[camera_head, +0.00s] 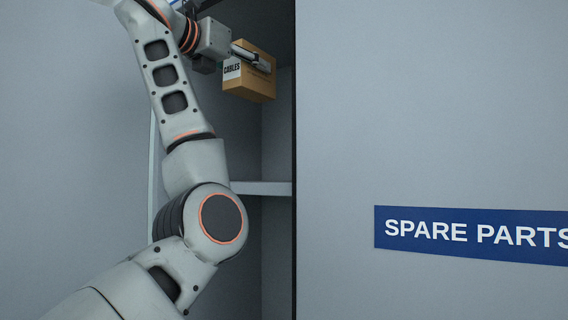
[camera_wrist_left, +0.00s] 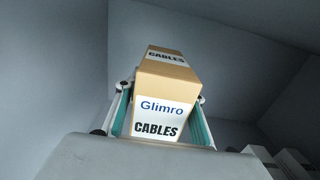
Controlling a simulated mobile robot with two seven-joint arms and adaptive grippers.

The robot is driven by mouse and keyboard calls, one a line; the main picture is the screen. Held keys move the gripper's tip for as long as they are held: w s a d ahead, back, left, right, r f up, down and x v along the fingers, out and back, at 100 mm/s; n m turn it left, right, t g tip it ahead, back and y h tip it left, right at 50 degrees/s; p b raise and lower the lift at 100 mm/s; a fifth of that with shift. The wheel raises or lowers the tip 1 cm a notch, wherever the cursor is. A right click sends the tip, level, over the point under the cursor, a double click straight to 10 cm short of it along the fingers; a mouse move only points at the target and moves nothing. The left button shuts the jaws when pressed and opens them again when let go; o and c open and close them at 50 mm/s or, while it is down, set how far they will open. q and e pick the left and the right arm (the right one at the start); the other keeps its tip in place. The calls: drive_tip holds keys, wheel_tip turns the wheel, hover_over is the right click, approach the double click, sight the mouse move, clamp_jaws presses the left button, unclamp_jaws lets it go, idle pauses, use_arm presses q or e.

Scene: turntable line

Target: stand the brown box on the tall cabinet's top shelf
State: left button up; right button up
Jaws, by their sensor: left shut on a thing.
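The brown box (camera_head: 251,82), labelled CABLES, is high in the opening of the tall cabinet (camera_head: 279,150) in the head view. My left gripper (camera_head: 262,60) is shut on it, with a finger along its side. In the left wrist view the brown box (camera_wrist_left: 166,95) sits between the two fingers of my left gripper (camera_wrist_left: 162,108), with its Glimro CABLES label facing the camera. The top shelf is not clearly seen. My right gripper is not in view.
A lower shelf (camera_head: 262,188) crosses the cabinet opening below the box. A large grey panel with a blue SPARE PARTS sign (camera_head: 470,235) fills the right. Grey inner walls surround the box, and pale objects (camera_wrist_left: 285,160) show at the lower right in the left wrist view.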

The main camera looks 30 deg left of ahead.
sight(250, 95)
use_arm(q)
wheel_tip(250, 95, down, 7)
drive_tip(key=shift+w+r+b, duration=0.15)
drive_tip(key=shift+r+b, duration=0.05)
drive_tip(key=shift+b, duration=0.3)
drive_tip(key=shift+f, duration=6.4)
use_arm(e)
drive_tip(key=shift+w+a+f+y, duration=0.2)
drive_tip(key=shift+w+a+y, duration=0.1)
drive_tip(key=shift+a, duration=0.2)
use_arm(q)
drive_tip(key=o, duration=1.3)
drive_tip(key=shift+o, duration=0.2)
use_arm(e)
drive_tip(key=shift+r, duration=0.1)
